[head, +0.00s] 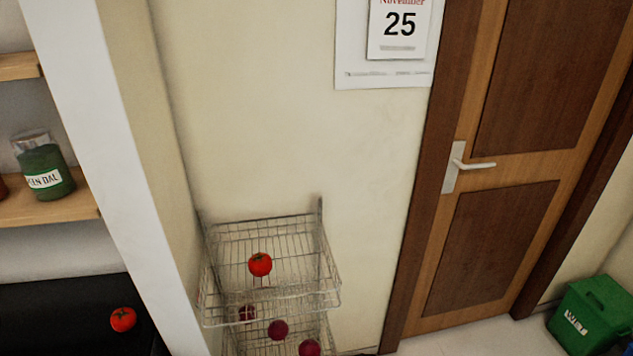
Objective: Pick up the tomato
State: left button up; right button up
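A red tomato (260,264) with a green stem lies in the top basket of a wire rack (325,262) against the wall. A second red tomato (123,319) lies on a black surface (50,310) at the lower left, behind a white wall edge. Neither of my grippers is in view.
Several dark red round vegetables (278,329) lie in the lower basket. A jar (43,170) stands on a wooden shelf (75,208) at the left. A wooden door (495,230) is shut at the right. A green bin (592,312) stands beyond it. Some floor (465,338) is clear before the door.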

aim_at(124, 319)
jog(key=u, duration=1.5)
